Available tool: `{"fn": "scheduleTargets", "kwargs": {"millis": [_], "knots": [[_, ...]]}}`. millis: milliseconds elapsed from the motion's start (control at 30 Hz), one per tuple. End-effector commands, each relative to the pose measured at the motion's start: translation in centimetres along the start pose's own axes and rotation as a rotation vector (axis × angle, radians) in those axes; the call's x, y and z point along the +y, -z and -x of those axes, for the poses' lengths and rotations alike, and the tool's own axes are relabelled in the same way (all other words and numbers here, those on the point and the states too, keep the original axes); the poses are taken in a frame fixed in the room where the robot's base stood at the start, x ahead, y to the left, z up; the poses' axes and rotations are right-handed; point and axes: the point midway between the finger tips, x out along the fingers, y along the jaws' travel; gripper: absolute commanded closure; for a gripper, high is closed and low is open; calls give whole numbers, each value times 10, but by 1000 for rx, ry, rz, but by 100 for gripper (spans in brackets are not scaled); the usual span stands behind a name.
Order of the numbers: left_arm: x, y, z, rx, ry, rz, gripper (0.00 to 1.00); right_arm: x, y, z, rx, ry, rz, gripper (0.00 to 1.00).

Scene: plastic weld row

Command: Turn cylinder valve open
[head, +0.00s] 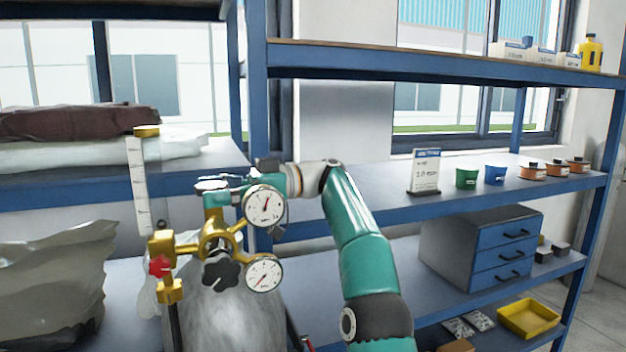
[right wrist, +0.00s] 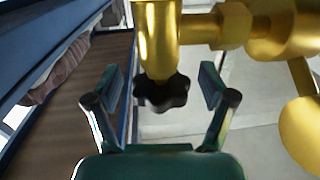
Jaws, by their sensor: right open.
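A grey gas cylinder (head: 222,318) stands at the lower middle of the head view. A brass regulator (head: 217,240) with two round white gauges sits on top of it. A black lobed knob (head: 221,270) is on the regulator's front, and a red knob (head: 159,266) is at its left. My right gripper (head: 212,185) is above the brass body in the head view. In the right wrist view it is open (right wrist: 161,88), with a black lobed knob (right wrist: 161,93) under a brass fitting between its fingers. Finger contact is not clear. My left gripper is out of view.
A clear flow tube (head: 138,185) with a scale rises left of the regulator. Blue shelving (head: 400,215) stands behind, with cups, spools and a sign. A blue drawer unit (head: 480,250) and yellow tray (head: 529,318) are at right. A grey bag (head: 50,285) is at left.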

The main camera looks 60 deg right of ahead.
Motion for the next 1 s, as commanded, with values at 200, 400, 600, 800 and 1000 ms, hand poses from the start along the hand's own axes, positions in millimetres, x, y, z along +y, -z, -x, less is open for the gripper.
{"fn": "scheduleTargets", "kwargs": {"millis": [200, 400, 600, 800, 1000], "knots": [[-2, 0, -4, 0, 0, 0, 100, -1, -1, 0, 1, -21, -1, 18], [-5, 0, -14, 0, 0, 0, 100, -1, -2, 0, 0, -101, 0, 18], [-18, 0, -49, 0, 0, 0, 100, -3, -8, -1, -2, -269, 5, 18], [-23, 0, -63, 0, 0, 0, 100, -4, -3, 13, -2, -410, 1, 18], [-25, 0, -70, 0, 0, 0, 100, -19, -3, 49, -2, -409, 1, 18]]}}
